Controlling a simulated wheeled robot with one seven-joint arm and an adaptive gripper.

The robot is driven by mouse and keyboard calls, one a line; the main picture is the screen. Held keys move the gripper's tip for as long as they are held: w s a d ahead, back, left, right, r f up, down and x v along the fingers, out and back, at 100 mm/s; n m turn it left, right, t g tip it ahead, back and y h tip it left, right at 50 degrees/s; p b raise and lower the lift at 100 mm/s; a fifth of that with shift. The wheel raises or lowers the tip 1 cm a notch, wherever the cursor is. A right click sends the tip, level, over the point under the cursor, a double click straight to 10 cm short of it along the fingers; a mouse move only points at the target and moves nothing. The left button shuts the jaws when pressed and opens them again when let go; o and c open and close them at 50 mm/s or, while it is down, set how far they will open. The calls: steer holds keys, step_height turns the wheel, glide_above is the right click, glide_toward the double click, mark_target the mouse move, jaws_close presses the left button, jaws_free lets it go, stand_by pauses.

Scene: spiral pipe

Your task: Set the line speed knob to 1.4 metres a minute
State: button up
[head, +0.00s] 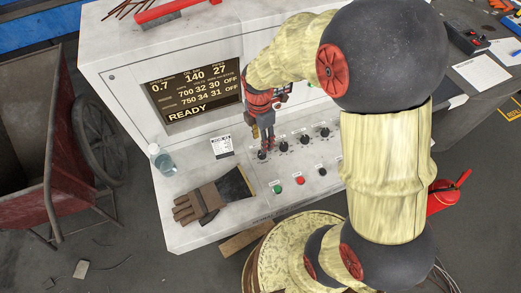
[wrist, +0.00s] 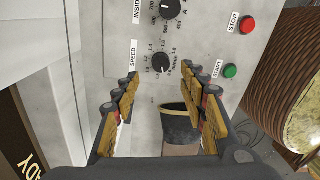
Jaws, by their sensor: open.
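The line speed knob (wrist: 160,62) is a round black knob beside a SPEED label in the wrist view, with a printed number scale around it. Its exact pointer setting is too small to read surely. In the head view it is the leftmost knob (head: 262,155) in the row, just below my gripper. The display (head: 195,92) shows 0.7 at its top left and READY at the bottom. My gripper (head: 265,138) points down at the panel. In the wrist view its fingers (wrist: 171,88) are open and apart, with the knob between and just beyond the tips, not gripped.
Another knob (wrist: 173,8), a green START button (wrist: 230,71) and a red STOP button (wrist: 247,24) are close by. Gloves (head: 203,202) and a glass of liquid (head: 163,162) rest on the panel's left part. A cart (head: 45,165) stands at the left.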

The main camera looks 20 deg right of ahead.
steer(key=f, duration=0.3)
steer(key=f+b, duration=0.1)
steer(key=f, duration=0.2)
steer(key=shift+s+d+f, duration=0.1)
steer(key=shift+s+f, duration=0.1)
steer(key=shift+f, duration=0.2)
steer(key=shift+c, duration=0.8)
jaws_close()
